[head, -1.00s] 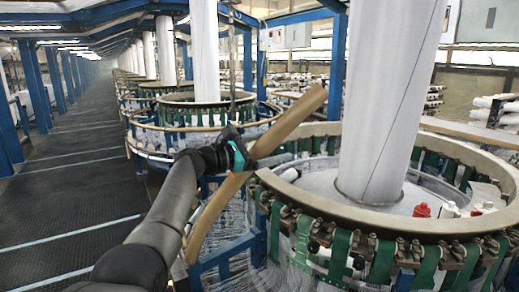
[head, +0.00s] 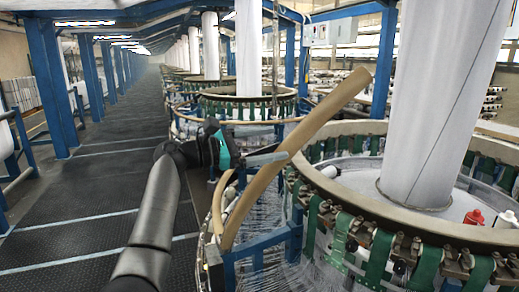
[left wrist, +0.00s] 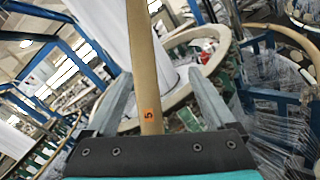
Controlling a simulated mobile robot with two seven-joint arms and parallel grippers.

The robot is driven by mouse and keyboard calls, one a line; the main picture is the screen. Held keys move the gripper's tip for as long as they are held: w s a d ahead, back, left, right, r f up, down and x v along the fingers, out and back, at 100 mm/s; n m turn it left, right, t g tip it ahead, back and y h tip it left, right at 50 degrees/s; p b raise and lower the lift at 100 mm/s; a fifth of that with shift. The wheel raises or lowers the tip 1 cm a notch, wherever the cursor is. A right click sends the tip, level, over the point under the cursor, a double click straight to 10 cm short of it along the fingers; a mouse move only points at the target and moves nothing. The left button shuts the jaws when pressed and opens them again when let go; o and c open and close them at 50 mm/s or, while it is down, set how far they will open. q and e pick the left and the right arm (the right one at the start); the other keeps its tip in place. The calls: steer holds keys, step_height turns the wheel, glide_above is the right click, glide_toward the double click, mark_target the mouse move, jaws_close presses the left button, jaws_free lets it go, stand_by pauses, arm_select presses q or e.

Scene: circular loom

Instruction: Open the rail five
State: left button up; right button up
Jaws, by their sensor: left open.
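Rail five (head: 332,105) is a tan curved bar. It stands tilted, its upper end rising to the right in front of the near loom and its lower end down at the left. In the left wrist view, an orange tag with a 5 (left wrist: 149,114) marks rail five (left wrist: 141,50). My left gripper (head: 280,158) is open, its fingers reaching toward the middle of the bar. In the left wrist view, the bar lies between the two spread fingers of my left gripper (left wrist: 160,78), with gaps at both sides. Contact cannot be told. My right gripper is out of view.
The near loom's ring (head: 380,213), with green straps, surrounds a white fabric column (head: 440,110). A blue frame (head: 265,242) and fine threads are below the rail. More looms line the right. Blue posts (head: 50,85) stand left. The dark aisle floor (head: 85,195) is clear.

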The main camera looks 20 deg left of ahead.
arm_select(q)
steer(key=shift+v, duration=1.1)
